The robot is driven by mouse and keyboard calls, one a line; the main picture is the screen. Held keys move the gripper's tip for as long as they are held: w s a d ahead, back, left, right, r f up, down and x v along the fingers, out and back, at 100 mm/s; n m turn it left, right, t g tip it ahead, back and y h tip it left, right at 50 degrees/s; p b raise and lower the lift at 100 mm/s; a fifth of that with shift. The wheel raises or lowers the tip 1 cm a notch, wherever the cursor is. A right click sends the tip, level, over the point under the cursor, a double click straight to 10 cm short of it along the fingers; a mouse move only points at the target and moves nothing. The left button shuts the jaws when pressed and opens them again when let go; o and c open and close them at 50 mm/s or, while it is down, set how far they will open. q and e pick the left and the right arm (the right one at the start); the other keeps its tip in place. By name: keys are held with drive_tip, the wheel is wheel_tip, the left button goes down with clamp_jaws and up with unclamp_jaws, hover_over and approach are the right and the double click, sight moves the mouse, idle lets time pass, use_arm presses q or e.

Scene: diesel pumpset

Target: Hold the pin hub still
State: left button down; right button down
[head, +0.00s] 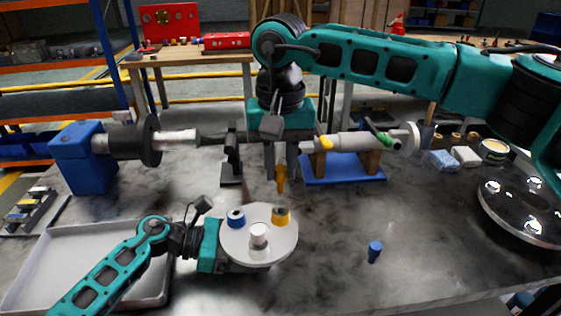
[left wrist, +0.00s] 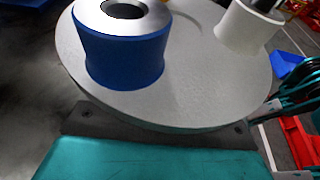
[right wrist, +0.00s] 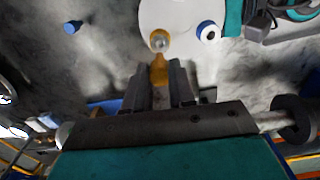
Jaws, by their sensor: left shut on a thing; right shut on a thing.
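The pin hub (head: 275,250) is a pale round disc with a blue socket (head: 236,218), a white socket (head: 258,234) and a yellow socket (head: 281,216) on top. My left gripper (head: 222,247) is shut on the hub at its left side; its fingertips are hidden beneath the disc. The hub fills much of the left wrist view (left wrist: 190,90). My right gripper (head: 281,164) is shut on a yellow pin (head: 281,181), pointing down above the yellow socket. The right wrist view shows the yellow pin (right wrist: 160,72) close to that socket (right wrist: 160,40); I cannot tell whether they touch.
A blue pin (head: 375,250) stands on the table to the right of the hub. A grey tray (head: 60,262) lies at the left. A shaft on a blue stand (head: 342,168) is behind, with a black-flanged shaft (head: 150,140) left. A shiny round part (head: 520,210) sits far right.

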sight(280, 192)
drive_tip(key=shift+f, duration=0.1)
idle(0.6)
use_arm(q)
drive_tip(key=shift+r, duration=0.1)
use_arm(e)
drive_tip(key=shift+f, duration=1.5)
drive_tip(key=shift+f, duration=1.6)
drive_tip(key=c, duration=0.9)
unclamp_jaws()
drive_tip(key=shift+o, duration=0.2)
drive_tip(key=shift+r, duration=0.1)
wheel_tip(280, 192, up, 12)
drive_tip(key=shift+f, duration=0.1)
